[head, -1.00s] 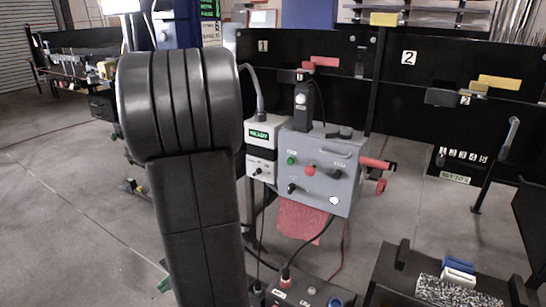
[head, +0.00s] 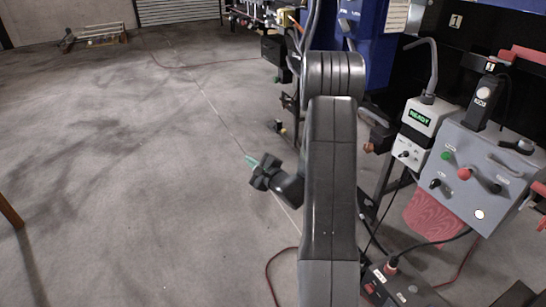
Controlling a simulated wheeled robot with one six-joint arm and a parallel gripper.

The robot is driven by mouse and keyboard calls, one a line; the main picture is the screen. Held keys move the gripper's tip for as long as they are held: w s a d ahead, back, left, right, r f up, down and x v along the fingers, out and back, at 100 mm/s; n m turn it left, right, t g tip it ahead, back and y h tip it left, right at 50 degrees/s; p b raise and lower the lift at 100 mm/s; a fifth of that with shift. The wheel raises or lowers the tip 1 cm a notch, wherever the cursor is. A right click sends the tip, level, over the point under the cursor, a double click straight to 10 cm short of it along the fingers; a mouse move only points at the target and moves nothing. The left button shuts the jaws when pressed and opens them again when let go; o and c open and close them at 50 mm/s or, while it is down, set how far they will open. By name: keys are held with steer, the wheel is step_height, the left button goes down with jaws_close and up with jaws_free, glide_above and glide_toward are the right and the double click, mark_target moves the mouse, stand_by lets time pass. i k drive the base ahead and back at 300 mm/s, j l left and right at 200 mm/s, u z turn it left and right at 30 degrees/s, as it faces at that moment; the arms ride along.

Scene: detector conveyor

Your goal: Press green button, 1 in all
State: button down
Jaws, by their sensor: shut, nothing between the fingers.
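The green button (head: 446,155) sits at the upper left of the front face of a grey control box (head: 464,198) at the right. A red knob (head: 464,174) is to its right and slightly lower. My gripper (head: 251,160) is left of my arm's upright links, with green fingertips pointing up and left over open floor. It is shut and empty, well apart from the box and the button. The button is in plain view.
A white unit with a lit READY display (head: 419,116) stands left of the box. A dark floor unit with cables (head: 395,285) is below. A blue cabinet (head: 372,45) stands behind my arm.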

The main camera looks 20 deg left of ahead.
mark_target(445, 156)
steer(key=i+j, duration=0.3)
steer(key=i+z, duration=0.1)
steer(key=z, duration=1.8)
